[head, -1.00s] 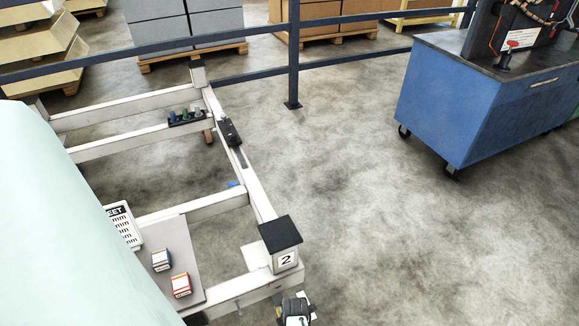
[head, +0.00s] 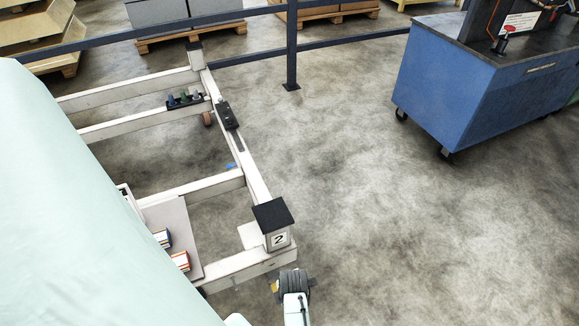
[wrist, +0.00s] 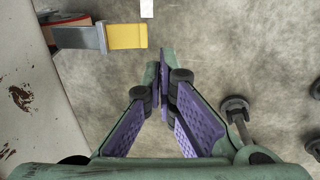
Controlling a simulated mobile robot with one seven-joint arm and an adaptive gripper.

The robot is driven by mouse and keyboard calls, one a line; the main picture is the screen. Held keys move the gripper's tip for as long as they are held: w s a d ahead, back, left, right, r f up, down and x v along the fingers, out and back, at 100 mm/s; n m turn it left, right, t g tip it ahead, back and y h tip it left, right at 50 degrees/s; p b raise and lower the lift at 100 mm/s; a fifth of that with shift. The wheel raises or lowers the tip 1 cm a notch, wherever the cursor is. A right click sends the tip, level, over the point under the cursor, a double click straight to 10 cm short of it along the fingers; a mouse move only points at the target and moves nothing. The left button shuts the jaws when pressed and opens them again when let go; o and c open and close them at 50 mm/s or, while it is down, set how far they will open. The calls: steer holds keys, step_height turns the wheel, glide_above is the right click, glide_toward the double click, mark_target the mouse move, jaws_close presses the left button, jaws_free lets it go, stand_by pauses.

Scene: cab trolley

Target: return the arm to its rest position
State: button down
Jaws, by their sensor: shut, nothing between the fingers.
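My arm (head: 70,220), a large pale green shape, fills the left side of the head view and covers part of the white trolley frame (head: 215,185). My gripper (wrist: 165,85) shows in the wrist view, with purple pads on its fingers. It is shut and empty, over the grey concrete floor. The light trolley edge (wrist: 35,100) lies to its left. A yellow and grey part (wrist: 127,36) sticks out from that side, ahead of the fingers and apart from them. I cannot make out the gripper for certain in the head view.
A post marked 2 (head: 275,225) stands at the trolley's near corner. Red and blue boxes on its grey shelf (head: 185,225) are partly hidden by my arm. A blue cabinet (head: 450,85) stands at right, a dark rail (head: 290,50) behind. Open floor lies between.

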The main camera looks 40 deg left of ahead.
steer(key=shift+d+r, duration=0.1)
steer(key=shift+r, duration=0.15)
